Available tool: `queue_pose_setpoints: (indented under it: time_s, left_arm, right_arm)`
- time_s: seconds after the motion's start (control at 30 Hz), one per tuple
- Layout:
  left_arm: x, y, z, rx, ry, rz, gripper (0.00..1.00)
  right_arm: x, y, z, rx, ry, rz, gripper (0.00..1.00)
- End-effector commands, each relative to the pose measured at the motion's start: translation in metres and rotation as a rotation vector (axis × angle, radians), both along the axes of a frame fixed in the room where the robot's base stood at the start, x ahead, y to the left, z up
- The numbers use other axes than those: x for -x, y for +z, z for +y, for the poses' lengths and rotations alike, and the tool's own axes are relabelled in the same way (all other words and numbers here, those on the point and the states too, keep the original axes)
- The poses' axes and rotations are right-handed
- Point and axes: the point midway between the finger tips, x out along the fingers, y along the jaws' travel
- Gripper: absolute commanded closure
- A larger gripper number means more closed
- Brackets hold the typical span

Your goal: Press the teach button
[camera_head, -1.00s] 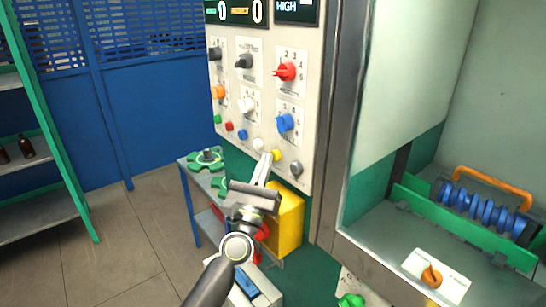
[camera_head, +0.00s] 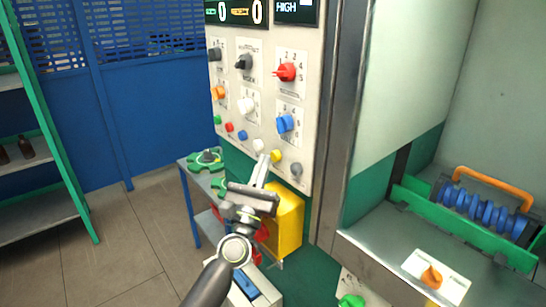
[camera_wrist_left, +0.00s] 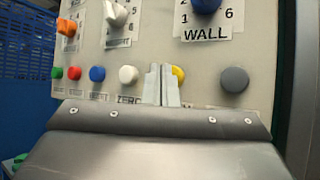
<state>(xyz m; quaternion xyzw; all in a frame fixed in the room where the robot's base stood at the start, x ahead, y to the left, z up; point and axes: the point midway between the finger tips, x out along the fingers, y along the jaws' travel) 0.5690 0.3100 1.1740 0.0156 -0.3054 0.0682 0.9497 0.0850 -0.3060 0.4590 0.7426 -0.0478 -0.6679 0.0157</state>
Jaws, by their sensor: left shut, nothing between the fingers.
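A row of round buttons runs along the bottom of the white control panel (camera_head: 240,110): green, red, blue, white (camera_head: 258,145), yellow (camera_head: 277,156) and grey (camera_head: 296,169). My left gripper (camera_head: 264,158) is shut and empty, its fingertips in front of the panel between the white and yellow buttons. In the left wrist view the fingertips (camera_wrist_left: 161,86) partly cover the yellow button (camera_wrist_left: 178,74); the white button (camera_wrist_left: 128,75) is just to their left. ZERO is readable under the white button. I cannot read a TEACH label; the yellow button's label is hidden. Contact cannot be told.
Knobs, including a red one (camera_head: 286,72) and a blue one (camera_head: 285,122), sit above the buttons. A yellow box (camera_head: 289,220) is below the panel. A machine bay with a blue roller (camera_head: 480,211) is at right, a green-framed shelf (camera_head: 60,165) at left.

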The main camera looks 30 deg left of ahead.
Motion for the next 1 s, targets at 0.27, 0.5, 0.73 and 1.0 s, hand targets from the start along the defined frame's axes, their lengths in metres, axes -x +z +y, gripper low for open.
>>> queue_pose_setpoints:
  time_s: [0.27,0.5,0.73,1.0]
  left_arm:
    - [0.007,0.0,0.003,0.001,-0.001,0.0,1.0]
    - [0.01,0.0,0.004,-0.001,0.001,0.0,1.0]
    - [0.031,0.0,0.013,-0.002,0.0,0.0,1.0]
    - [0.051,0.0,0.021,-0.001,0.001,0.0,1.0]
  right_arm:
    - [0.0,0.001,0.0,0.0,0.0,0.0,0.03]
    - [0.0,0.002,0.0,-0.001,0.0,0.0,0.03]
    - [0.0,0.004,0.0,-0.001,0.0,0.0,0.03]
    - [0.0,0.005,0.001,-0.001,0.0,0.0,0.03]
